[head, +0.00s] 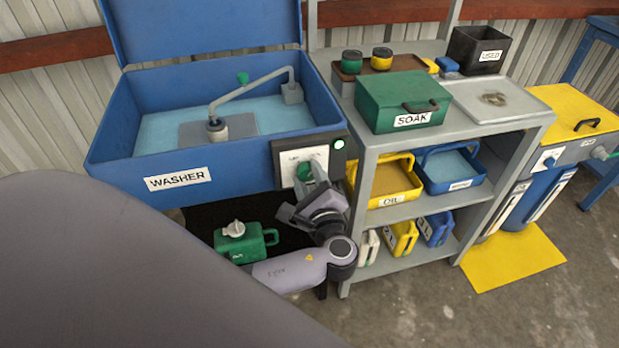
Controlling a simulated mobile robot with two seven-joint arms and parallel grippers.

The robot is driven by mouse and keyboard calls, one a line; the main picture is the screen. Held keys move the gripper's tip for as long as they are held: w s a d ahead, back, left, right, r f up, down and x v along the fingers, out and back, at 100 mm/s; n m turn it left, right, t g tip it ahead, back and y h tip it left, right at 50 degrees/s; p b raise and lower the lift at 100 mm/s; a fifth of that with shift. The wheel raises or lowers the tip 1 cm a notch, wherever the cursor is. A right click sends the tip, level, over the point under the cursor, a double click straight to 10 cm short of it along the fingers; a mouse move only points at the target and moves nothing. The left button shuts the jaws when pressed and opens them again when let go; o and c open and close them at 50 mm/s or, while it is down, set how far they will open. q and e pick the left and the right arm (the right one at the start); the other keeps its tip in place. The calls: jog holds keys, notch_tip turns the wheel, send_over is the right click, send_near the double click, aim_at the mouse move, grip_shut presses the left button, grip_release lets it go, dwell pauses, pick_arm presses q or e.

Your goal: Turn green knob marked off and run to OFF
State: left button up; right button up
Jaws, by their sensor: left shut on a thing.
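The green knob (304,171) is on a pale panel (318,156) at the right front of the blue washer (115,160). My left gripper (313,178) reaches up to the knob from below and is shut on it. The gripper covers part of the knob and the lower panel, so the knob's pointer and most markings are hidden. A round light (339,144) at the panel's upper right glows green-white. My right gripper is not in view.
A grey shelf (372,150) stands close to the right of the gripper, with a green SOAK box (385,95) on top and yellow and blue bins below. A green jug (245,243) stands under the washer, left of my arm. Open floor (440,310) lies at front right.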

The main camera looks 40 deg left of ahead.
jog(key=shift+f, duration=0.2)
pick_arm(q)
jog(key=shift+f+n+b, duration=0.15)
jog(key=shift+n+b, duration=0.55)
jog(key=shift+n, duration=0.4)
jog(key=shift+n+b, duration=0.6)
jog(key=shift+n, duration=0.3)
jog(key=n+b, duration=0.3)
jog(key=shift+f+n, duration=0.1)
jog(key=shift+n, duration=0.2)
jog(key=n+b, duration=0.3)
jog(key=shift+n, duration=0.3)
jog(key=shift+n+b, duration=1)
jog(key=shift+b, duration=0.05)
jog(key=shift+r+n, duration=0.2)
jog(key=shift+n, duration=0.2)
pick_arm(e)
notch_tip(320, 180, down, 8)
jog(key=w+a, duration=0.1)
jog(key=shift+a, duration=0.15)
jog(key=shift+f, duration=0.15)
